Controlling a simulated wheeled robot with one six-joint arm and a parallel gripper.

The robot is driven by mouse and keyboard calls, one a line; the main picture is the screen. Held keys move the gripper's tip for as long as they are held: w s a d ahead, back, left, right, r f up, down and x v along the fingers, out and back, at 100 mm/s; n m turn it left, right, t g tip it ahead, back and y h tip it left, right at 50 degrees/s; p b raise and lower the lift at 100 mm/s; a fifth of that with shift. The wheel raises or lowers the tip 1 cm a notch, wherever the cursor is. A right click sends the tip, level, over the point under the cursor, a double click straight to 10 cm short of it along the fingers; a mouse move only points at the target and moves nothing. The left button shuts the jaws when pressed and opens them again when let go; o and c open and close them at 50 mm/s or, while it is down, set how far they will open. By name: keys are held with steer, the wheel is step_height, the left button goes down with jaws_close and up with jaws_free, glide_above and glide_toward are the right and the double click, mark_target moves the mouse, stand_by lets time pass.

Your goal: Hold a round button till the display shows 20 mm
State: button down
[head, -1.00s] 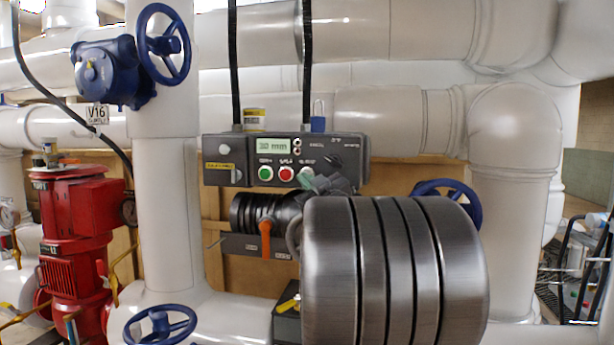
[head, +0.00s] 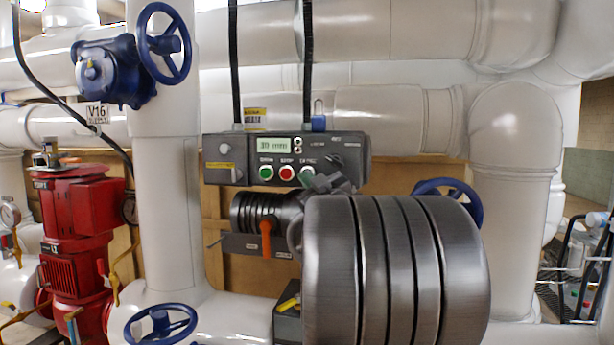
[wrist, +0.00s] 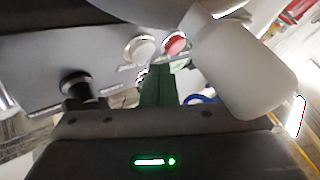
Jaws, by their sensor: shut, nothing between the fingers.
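The grey control box (head: 340,170) hangs in the middle of the head view. Its display (head: 275,146) shows a blurred figure in mm; it looks like 30, but the first digit is uncertain. Below it are a green button (head: 266,172), a red button (head: 286,172) and a third round button (head: 306,171), partly hidden by my gripper. In the wrist view, a pale button (wrist: 139,48) and the red button (wrist: 175,42) show beyond my fingers. My gripper (wrist: 155,72) is shut and empty, its tips close to the pale button. I cannot tell whether they touch it.
A black knob (wrist: 75,85) and a large pale cylinder (wrist: 245,70) flank my fingers in the wrist view. An orange-handled valve (head: 265,238) is below the box. Blue handwheels (head: 164,43), a red pump (head: 75,220) and thick white pipes surround it.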

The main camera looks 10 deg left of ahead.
stand_by(0.8)
steer(key=shift+w, duration=0.45)
steer(key=shift+w+p, duration=0.3)
steer(key=shift+w, duration=0.1)
stand_by(0.8)
steer(key=shift+f, duration=0.25)
stand_by(2.7)
steer(key=shift+f, duration=0.1)
stand_by(1.4)
steer(key=shift+s+f+b, duration=0.2)
steer(key=shift+s+b, duration=0.3)
